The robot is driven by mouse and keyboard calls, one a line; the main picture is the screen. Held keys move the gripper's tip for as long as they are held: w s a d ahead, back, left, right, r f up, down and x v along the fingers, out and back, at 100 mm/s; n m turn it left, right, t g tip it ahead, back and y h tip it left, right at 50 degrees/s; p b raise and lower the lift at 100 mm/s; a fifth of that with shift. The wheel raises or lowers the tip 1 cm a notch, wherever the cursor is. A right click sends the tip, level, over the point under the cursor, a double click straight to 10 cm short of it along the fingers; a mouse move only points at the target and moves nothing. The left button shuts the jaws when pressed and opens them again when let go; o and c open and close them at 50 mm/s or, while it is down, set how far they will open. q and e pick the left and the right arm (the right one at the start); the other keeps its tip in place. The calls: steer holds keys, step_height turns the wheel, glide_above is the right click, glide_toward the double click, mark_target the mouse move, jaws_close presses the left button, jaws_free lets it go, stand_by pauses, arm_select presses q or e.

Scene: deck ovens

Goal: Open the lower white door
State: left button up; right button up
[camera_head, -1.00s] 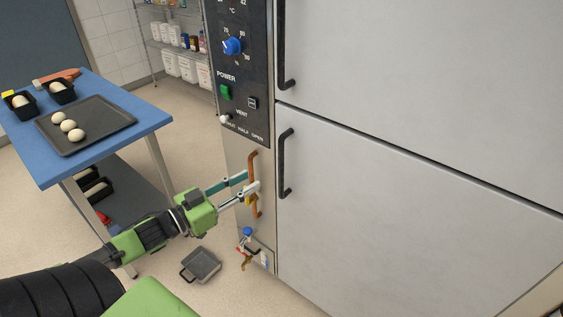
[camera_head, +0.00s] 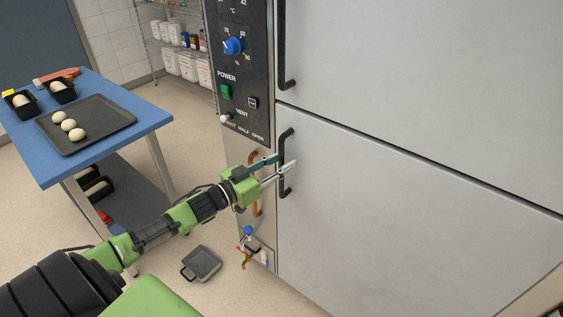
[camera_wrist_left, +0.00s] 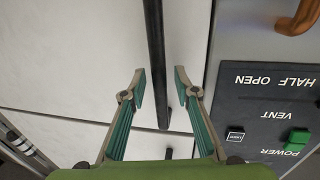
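The lower white door (camera_head: 400,220) fills the right of the head view and looks closed against its frame. Its black vertical bar handle (camera_head: 284,185) is near the door's left edge. My left gripper (camera_head: 286,164) is at the handle's middle height. In the left wrist view the handle (camera_wrist_left: 156,60) runs between the two fingers of my left gripper (camera_wrist_left: 160,88), which are apart, with a gap on each side. My right gripper is in neither view.
The upper white door (camera_head: 420,80) has its own black handle (camera_head: 286,50). A control panel (camera_head: 236,70) and a copper pipe handle (camera_head: 254,205) stand left of the door. A blue table (camera_head: 150,122) holds a dark tray. A grey pan (camera_head: 201,264) lies on the floor.

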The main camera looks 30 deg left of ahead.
arm_select(q)
steer(key=shift+w, duration=0.1)
steer(key=shift+c, duration=0.3)
jaws_close()
